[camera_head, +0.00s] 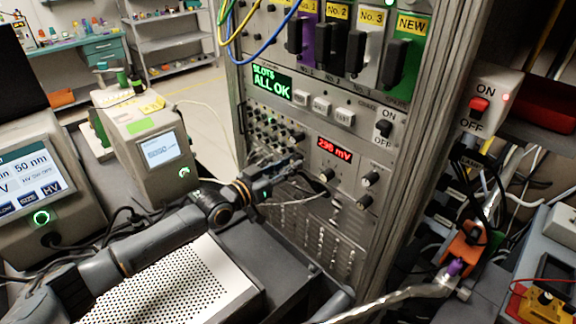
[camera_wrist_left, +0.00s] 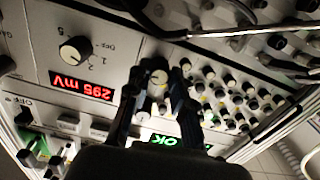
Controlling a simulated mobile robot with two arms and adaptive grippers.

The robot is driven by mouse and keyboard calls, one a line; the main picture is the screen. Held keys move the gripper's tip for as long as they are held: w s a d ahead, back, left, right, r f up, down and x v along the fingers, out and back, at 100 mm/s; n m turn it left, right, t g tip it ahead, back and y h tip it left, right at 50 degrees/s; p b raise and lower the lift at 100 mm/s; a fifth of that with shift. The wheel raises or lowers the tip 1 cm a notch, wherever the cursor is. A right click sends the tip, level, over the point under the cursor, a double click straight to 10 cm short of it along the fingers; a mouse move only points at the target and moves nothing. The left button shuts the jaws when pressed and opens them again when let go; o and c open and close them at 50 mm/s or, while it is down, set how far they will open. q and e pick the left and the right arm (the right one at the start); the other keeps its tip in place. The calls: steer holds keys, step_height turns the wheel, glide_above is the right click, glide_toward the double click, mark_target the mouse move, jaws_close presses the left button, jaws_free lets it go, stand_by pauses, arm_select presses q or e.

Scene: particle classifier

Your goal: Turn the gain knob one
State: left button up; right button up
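My left gripper (camera_head: 290,170) reaches in from the left to the rack panel in the head view. In the left wrist view, which shows the panel upside down, its two dark fingers (camera_wrist_left: 159,84) stand apart on either side of a small pale knob (camera_wrist_left: 159,77). I cannot tell whether they touch it. Another knob (camera_head: 327,175) sits below the red mV display (camera_head: 334,150); it also shows in the left wrist view (camera_wrist_left: 75,50) with a numbered scale. Two more knobs (camera_head: 371,178) (camera_head: 364,201) are farther right. I cannot read which is labelled gain. My right gripper is out of view.
A block of many small knobs and sockets (camera_head: 270,130) lies left of the display. A green screen (camera_head: 271,82) reads "ALL OK". An ON/OFF switch (camera_head: 384,128) is at upper right. Cables (camera_head: 310,200) hang across the lower panel. A perforated plate (camera_head: 190,285) lies in front.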

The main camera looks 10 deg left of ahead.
arm_select(q)
jaws_close()
steer(key=shift+m+b, duration=0.5)
steer(key=shift+m, duration=0.6)
steer(key=o, duration=0.8)
jaws_free()
steer(key=v, duration=1.2)
steer(key=shift+f, duration=0.15)
